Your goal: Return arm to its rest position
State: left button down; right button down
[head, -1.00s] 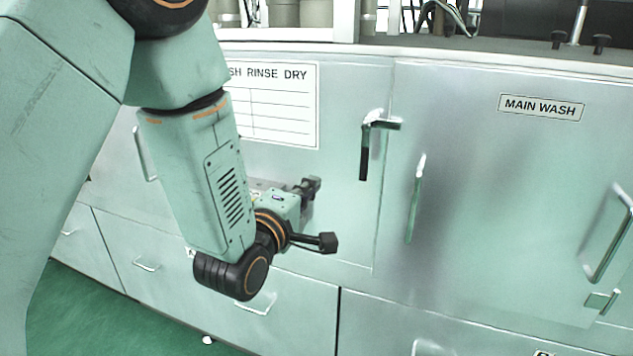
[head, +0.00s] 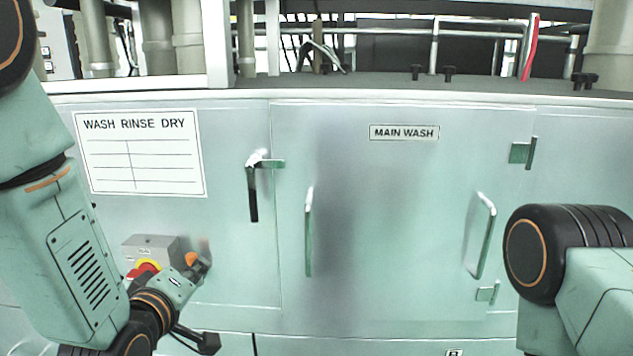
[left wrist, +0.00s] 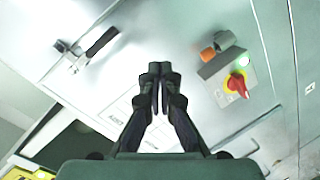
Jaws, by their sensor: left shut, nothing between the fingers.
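My left arm comes in from the left in the head view, with its gripper (head: 203,266) small and partly unclear in front of the washer's left panel. The left wrist view shows the gripper's black fingers (left wrist: 153,70) shut together with nothing between them. The fingers are clear of the latch handle and the switch box in that view. My right arm shows only as a black joint and green link at the right edge of the head view; its gripper is out of the picture.
A grey switch box (head: 150,243) with a red and yellow knob (head: 146,268) is beside my left wrist. The MAIN WASH door has a black latch handle (head: 253,192) and a left bar handle (head: 309,232). A WASH RINSE DRY sign (head: 140,152) is at the left.

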pick_arm(q)
jog(key=s+a+f+m+g+b, duration=0.1)
jog(key=s+f+m+g+b, duration=0.35)
jog(key=f, duration=1.15)
jog(key=s+f+m+g+b, duration=0.2)
jog(key=s+f+g, duration=0.3)
jog(key=s+f, duration=0.8)
jog(key=s+f+m+g+b, duration=0.3)
jog(key=s+f+g, duration=0.3)
jog(key=s+f, duration=0.7)
jog(key=s, duration=0.5)
jog(key=shift+s+a+y+b, duration=0.35)
jog(key=shift+y+b, duration=0.05)
